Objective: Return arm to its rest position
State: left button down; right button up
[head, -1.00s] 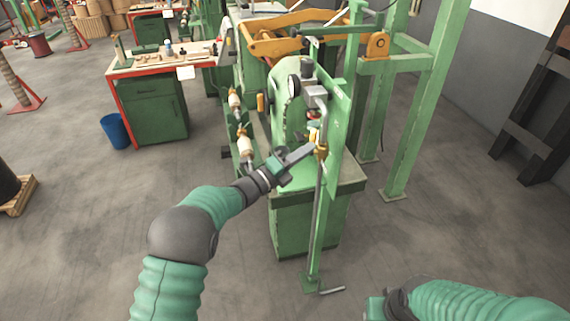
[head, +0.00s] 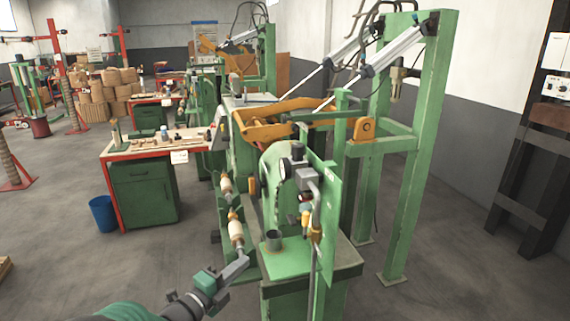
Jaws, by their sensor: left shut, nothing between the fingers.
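My left arm comes in from the bottom left, with its left gripper (head: 240,264) low in the picture. The fingers look closed together, with nothing visible between them. The gripper is in front of the green coil machine (head: 284,180), left of its front ledge. I cannot tell whether there is a gap to the machine's edge. My right arm and gripper are out of view.
A small dark cup (head: 273,240) stands on the machine's ledge. A green frame (head: 410,170) rises at the right. A workbench (head: 146,190) and blue bin (head: 103,213) stand at the left. The floor between the bin and machine is clear.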

pick_arm(q)
jog(key=s+a+f+n+g+y, duration=0.5)
jog(key=s+a+f+n+y, duration=0.55)
jog(key=n, duration=0.65)
jog(key=s+d+f+n+g, duration=0.2)
jog(key=s+n+g, duration=0.1)
jog(key=s, duration=0.6)
jog(key=s+d+f+n+g+h, duration=0.1)
jog(key=s+d+f+n+g, duration=0.1)
jog(key=s, duration=0.8)
jog(key=f+n+g, duration=0.1)
jog(key=n+g, duration=0.1)
jog(key=shift+s+f+n, duration=0.25)
jog(key=shift+f+n, duration=0.05)
jog(key=shift+n, duration=0.1)
